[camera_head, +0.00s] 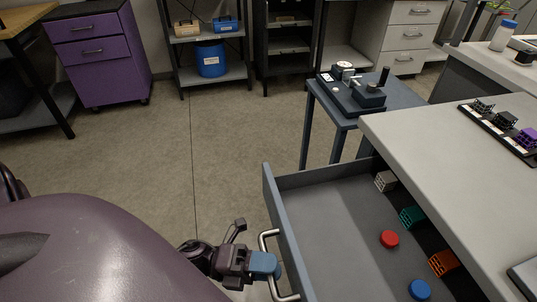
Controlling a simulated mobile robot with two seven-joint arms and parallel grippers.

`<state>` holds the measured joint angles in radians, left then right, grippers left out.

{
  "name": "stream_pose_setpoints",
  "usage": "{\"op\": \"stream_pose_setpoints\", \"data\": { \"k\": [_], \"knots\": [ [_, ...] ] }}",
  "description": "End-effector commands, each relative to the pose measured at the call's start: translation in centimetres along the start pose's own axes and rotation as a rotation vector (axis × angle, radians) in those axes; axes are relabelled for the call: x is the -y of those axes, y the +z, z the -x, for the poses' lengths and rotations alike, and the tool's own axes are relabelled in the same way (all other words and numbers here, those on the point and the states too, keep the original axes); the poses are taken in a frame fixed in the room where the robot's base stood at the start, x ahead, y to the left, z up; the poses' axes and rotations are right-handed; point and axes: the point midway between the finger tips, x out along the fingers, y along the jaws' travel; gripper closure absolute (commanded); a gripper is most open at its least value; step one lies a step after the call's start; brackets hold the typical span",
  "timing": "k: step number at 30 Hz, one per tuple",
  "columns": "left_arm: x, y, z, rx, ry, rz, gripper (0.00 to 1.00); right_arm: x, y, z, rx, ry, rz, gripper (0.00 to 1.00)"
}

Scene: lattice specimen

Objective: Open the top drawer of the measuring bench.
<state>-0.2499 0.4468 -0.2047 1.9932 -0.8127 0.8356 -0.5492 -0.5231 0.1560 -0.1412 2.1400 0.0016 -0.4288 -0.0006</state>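The measuring bench (455,165) stands at the right with a pale grey top. Its top drawer (330,215) is pulled well out, with much of its inside showing. A curved metal handle (287,297) is on the drawer's front panel. My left gripper (266,266) is at this handle, its blue fingertips around the bar and apparently closed on it. The far side of the grip is hidden. In the drawer are white (385,181), green (412,217) and orange (443,263) lattice blocks, plus a red disc (389,239) and a blue disc (419,290). My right gripper is out of view.
A small blue-grey table (400,95) with a dark instrument (355,90) stands just behind the drawer. A strip of lattice specimens (505,124) lies on the bench top. A purple drawer cabinet (97,52) and shelving (210,78) stand farther back. The floor (215,150) left of the drawer is clear.

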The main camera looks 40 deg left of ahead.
Motion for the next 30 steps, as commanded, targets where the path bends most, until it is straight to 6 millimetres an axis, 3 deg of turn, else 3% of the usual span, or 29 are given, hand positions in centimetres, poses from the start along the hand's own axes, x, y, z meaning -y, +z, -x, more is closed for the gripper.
{"op": "stream_pose_setpoints", "data": {
  "k": [11,30],
  "knots": [
    [-0.1,0.0,0.5,0.001,0.002,0.002,0.58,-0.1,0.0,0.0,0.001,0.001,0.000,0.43],
    [0.0,0.0,10.0,0.000,0.002,0.002,0.58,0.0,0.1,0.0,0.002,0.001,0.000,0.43]
  ]
}}
